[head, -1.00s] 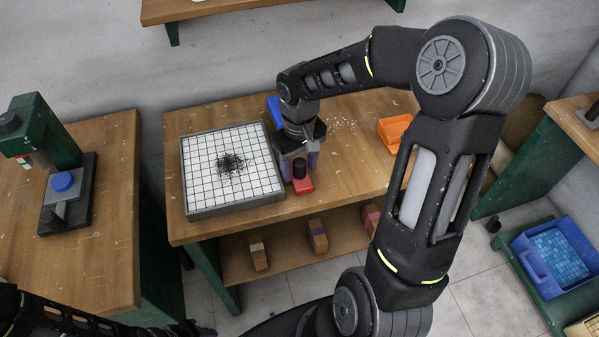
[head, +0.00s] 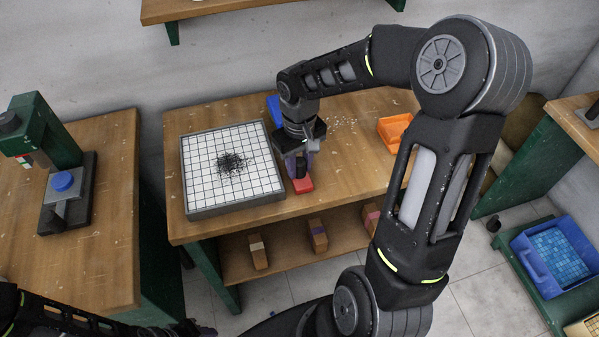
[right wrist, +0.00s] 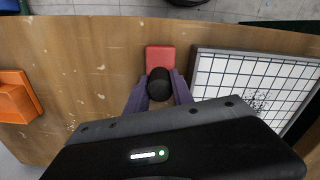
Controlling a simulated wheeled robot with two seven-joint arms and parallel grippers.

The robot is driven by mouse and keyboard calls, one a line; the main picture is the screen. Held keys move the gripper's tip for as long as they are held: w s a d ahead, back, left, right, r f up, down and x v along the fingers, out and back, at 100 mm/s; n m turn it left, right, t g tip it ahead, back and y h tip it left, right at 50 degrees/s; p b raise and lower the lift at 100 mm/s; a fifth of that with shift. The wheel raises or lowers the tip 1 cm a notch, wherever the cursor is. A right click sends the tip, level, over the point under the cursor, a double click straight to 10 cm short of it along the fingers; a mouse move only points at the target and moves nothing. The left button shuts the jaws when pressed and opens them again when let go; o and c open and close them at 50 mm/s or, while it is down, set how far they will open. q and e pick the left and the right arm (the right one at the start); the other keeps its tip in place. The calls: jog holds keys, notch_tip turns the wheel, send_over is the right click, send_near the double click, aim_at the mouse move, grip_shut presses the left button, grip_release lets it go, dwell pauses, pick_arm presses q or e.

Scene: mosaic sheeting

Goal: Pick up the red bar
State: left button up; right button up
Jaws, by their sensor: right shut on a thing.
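The red bar (head: 303,185) lies on the wooden table just right of the gridded tray (head: 187,175), with a black knob standing up from it. My right gripper (head: 299,166) is above it, its fingers shut on the black knob. In the right wrist view the red bar (right wrist: 160,57) shows beyond the knob (right wrist: 160,84), which sits between the two purple fingers (right wrist: 158,92). The bar appears to rest on the table; I cannot tell any gap below it. My left arm shows at the lower left, and a small part of its gripper (head: 198,331) shows at the bottom edge.
The gridded tray with black chips stands close beside the bar. An orange bin (head: 394,131) is at the table's right, a blue object (head: 274,108) behind the gripper. A green press (head: 50,140) stands on the left table. Wooden blocks (head: 318,236) sit on the lower shelf.

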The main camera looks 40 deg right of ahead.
aim_at(299, 160)
grip_shut()
jog(key=shift+r, duration=0.3)
notch_tip(299, 160, up, 10)
jog(key=shift+f+b, duration=0.25)
jog(key=shift+b, duration=0.35)
